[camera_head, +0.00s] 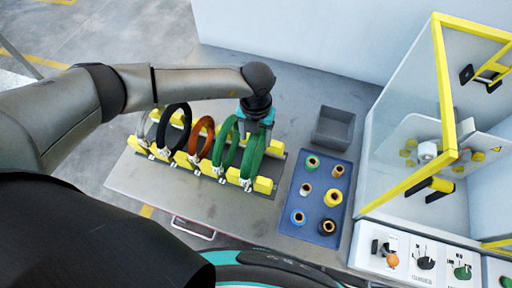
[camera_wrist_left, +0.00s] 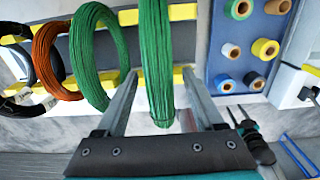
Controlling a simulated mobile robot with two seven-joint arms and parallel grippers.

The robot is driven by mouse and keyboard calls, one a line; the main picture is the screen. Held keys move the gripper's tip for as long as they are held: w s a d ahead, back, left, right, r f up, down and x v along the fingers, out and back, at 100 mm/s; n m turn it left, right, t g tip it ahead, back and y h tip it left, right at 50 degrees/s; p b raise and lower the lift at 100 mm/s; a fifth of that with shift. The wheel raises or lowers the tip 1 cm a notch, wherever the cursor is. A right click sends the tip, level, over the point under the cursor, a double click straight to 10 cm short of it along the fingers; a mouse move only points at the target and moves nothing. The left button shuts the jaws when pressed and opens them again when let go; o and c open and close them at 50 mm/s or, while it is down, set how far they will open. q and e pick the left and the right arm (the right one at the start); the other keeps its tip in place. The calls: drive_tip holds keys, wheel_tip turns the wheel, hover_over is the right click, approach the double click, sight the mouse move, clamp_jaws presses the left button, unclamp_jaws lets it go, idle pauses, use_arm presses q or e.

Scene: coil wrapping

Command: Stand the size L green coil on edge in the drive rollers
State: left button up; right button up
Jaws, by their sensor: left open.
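Two green coils hang on edge at the right end of a yellow rack: an end one (camera_head: 252,156) and one to its left (camera_head: 225,142). I cannot read which is size L. My left gripper (camera_head: 258,126) is over the far side of the end green coil. In the left wrist view its open fingers (camera_wrist_left: 161,98) stand either side of that coil (camera_wrist_left: 154,60), with gaps showing. A dark two-pronged part with teal (camera_wrist_left: 250,135) at lower right may be my right gripper; its jaws are unclear. Round parts inside the yellow-framed machine (camera_head: 425,150) may be the drive rollers.
An orange coil (camera_head: 200,139), a black coil (camera_head: 173,128) and a pale one hang left on the rack. A blue tray (camera_head: 316,229) with several spools and an empty grey bin (camera_head: 334,127) stand between rack and machine. A control panel (camera_head: 420,257) lies front right.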

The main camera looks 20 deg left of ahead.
use_arm(q)
drive_tip(key=shift+f, duration=0.75)
clamp_jaws()
drive_tip(key=shift+w+r, duration=0.1)
drive_tip(key=shift+r, duration=0.05)
idle(0.8)
